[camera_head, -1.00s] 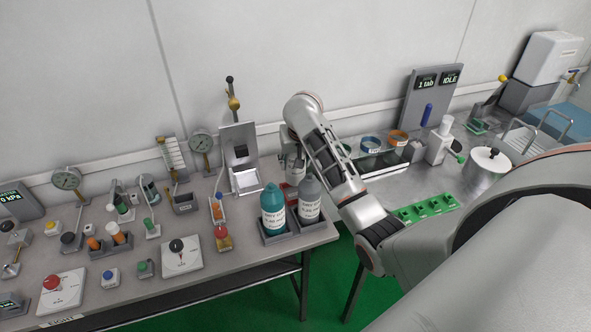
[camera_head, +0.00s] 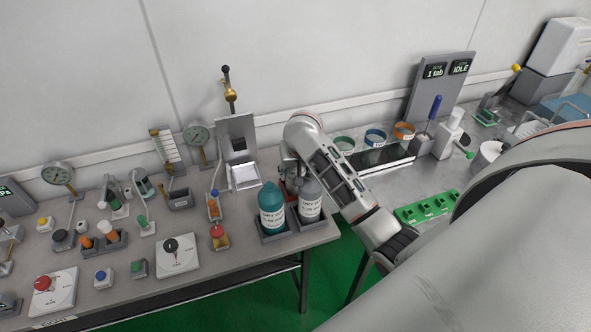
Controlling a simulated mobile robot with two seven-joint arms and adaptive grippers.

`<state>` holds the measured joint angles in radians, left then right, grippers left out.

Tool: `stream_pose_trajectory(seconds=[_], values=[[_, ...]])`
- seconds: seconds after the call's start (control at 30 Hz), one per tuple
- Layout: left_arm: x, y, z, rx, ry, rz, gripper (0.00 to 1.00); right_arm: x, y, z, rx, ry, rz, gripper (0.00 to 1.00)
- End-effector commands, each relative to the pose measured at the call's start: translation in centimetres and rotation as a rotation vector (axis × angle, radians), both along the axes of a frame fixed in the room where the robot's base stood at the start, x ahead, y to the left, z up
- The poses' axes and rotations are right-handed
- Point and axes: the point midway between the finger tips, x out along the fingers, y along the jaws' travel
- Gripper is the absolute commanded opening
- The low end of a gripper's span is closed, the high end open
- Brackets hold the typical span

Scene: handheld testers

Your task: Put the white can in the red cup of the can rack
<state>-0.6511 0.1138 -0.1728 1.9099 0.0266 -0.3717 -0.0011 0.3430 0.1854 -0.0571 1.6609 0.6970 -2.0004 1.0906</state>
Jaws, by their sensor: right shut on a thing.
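My right gripper (camera_head: 289,172) points down at the back right of the left bench, behind the grey bottle. It is shut on a small pale thing that fits the white can, mostly hidden by the gripper, wrist and bottle. A small red patch (camera_head: 291,195), which may be the red cup of the can rack, shows low between the teal and grey bottles, just below the gripper. The rest of the rack is hidden. I cannot tell whether the held thing is inside the cup or above it. My left gripper is not in view.
The teal bottle (camera_head: 271,208) and grey bottle (camera_head: 310,200) stand in holders at the bench's right edge, close to the gripper. A grey stand (camera_head: 240,150) is behind left. Gauges and buttons fill the left bench. The right bench holds a green tray (camera_head: 427,207) and coloured rings.

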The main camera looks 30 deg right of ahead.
Motion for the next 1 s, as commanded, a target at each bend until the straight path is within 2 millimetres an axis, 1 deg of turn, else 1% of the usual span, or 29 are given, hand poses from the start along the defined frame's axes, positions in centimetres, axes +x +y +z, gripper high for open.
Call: stream_pose_trajectory(seconds=[0.23,0.27,0.3,0.33,0.63,0.77,0.87,1.0], values=[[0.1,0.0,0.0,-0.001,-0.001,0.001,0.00,0.0,0.0,-0.2,0.000,0.000,-0.001,0.17],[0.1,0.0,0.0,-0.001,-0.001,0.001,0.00,0.0,0.0,-0.3,0.000,0.001,0.000,0.47],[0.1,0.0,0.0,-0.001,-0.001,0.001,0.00,0.0,0.0,-0.3,0.000,0.001,0.000,0.58],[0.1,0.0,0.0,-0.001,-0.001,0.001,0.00,0.0,0.0,-0.3,0.000,0.001,0.000,0.61],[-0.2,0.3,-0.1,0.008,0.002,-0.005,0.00,0.0,0.0,-0.2,0.000,0.001,0.000,0.61],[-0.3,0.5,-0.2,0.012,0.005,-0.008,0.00,0.0,0.1,0.3,0.002,-0.001,0.001,0.61],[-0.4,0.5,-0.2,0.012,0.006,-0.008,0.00,-0.4,0.4,1.4,0.004,-0.003,0.001,0.61],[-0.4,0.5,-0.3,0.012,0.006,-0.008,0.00,-1.2,0.9,3.8,0.006,-0.005,0.000,0.61]])
